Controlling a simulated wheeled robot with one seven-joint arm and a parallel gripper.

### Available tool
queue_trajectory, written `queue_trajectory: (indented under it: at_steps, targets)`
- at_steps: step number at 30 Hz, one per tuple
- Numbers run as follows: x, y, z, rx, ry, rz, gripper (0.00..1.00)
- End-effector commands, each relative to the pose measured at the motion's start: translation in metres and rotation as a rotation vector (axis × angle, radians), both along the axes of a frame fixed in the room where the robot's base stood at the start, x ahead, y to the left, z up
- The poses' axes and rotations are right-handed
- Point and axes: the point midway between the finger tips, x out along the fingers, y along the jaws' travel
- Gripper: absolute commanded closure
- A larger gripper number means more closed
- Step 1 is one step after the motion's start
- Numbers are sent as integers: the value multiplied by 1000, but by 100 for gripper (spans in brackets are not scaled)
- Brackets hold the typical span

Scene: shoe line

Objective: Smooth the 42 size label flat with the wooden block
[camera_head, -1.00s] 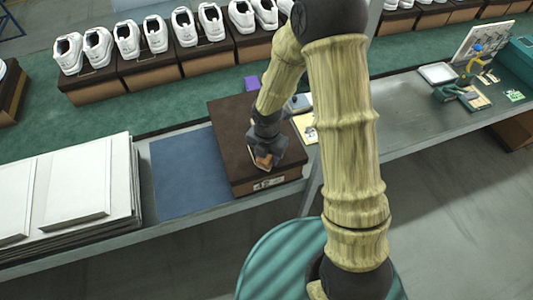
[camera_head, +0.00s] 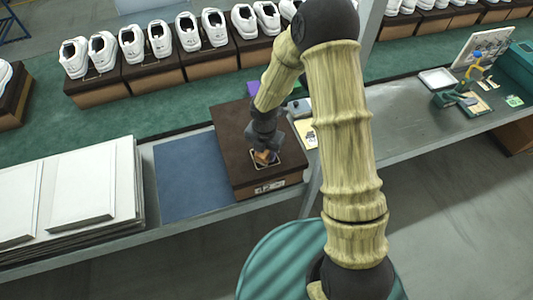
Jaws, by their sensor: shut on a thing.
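A dark brown shoe box (camera_head: 240,165) stands on the bench, lid up. My gripper (camera_head: 264,151) is above the front part of the lid, shut on the wooden block (camera_head: 264,158). The block is at or just above the lid; I cannot tell whether it touches. A light-edged square outline (camera_head: 279,163) shows on the lid around the block, partly hidden by it. A white label (camera_head: 269,187) with dark print is on the box's front side, below the lid edge. It looks flat, but its print is too small to read.
A blue mat (camera_head: 190,175) lies left of the box, with stacked white panels (camera_head: 85,185) further left. Shoes on boxes (camera_head: 160,40) line the back.

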Motion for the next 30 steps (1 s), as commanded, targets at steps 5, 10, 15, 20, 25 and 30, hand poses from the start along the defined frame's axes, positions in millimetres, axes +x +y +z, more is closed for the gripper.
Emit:
queue_trajectory:
  at_steps: [5, 10, 15, 20, 25, 30]
  targets:
    - [3, 1, -1, -1, 0, 0, 77]
    - [3, 1, 0, -1, 0, 0, 77]
    - [3, 1, 11, 0, 0, 1, 77]
    - [3, 1, 25, 0, 0, 0, 77]
    - [3, 1, 39, 0, 0, 0, 77]
    - [3, 1, 53, 0, 0, 1, 77]
